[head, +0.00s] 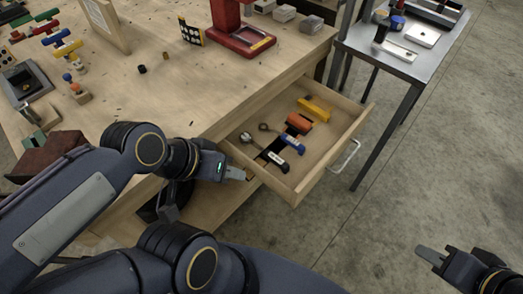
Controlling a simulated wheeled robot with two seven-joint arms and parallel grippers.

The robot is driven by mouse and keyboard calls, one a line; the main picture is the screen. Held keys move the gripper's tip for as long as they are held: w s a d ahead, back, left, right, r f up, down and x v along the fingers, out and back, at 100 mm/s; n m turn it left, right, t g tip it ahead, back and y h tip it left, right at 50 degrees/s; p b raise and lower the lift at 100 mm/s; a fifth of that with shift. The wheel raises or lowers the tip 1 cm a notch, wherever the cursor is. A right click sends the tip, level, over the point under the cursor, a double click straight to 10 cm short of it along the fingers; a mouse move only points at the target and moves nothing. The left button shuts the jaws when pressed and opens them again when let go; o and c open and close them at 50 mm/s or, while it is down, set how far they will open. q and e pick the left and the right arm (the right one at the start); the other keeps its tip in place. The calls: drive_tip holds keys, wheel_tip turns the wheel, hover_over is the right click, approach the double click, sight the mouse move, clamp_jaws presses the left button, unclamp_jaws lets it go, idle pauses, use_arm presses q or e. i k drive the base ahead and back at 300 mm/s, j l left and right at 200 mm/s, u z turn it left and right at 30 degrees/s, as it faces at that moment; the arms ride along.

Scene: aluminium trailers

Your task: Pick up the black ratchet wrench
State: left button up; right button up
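The pulled-out wooden drawer (345,135) holds several hand tools. The nearest long tool, with a round metal head and a dark handle with a pale band, looks like the black ratchet wrench (277,161); I cannot be sure at this size. It lies flat on the drawer floor, head toward the left. My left gripper (238,174) is at the drawer's near left edge, short of the wrench, and nothing shows in its fingers. Its finger gap is not clear. My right gripper (430,255) is at the lower right over the floor, far from the drawer; its finger gap is also unclear.
Beside the wrench lie a blue-handled tool (291,142), an orange tool (299,123) and a yellow tool (314,107). The wooden workbench (170,100) carries a red press (240,38) and small parts. A metal table (400,62) stands at the right. The concrete floor is open.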

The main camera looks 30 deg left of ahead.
sight(245, 138)
drive_tip(key=u, duration=2.5)
drive_tip(key=i+j, duration=0.2)
drive_tip(key=i, duration=0.25)
drive_tip(key=k+l+z, duration=0.1)
drive_tip(key=z, duration=0.25)
drive_tip(key=l+z, duration=0.35)
drive_tip(key=k+l+z, duration=0.1)
drive_tip(key=z, duration=0.25)
drive_tip(key=l+z, duration=0.1)
drive_tip(key=z, duration=0.4)
drive_tip(key=l+u, duration=0.2)
drive_tip(key=u, duration=0.25)
drive_tip(key=l+u, duration=0.2)
drive_tip(key=u, duration=0.25)
drive_tip(key=l+u, duration=0.2)
drive_tip(key=u, duration=0.25)
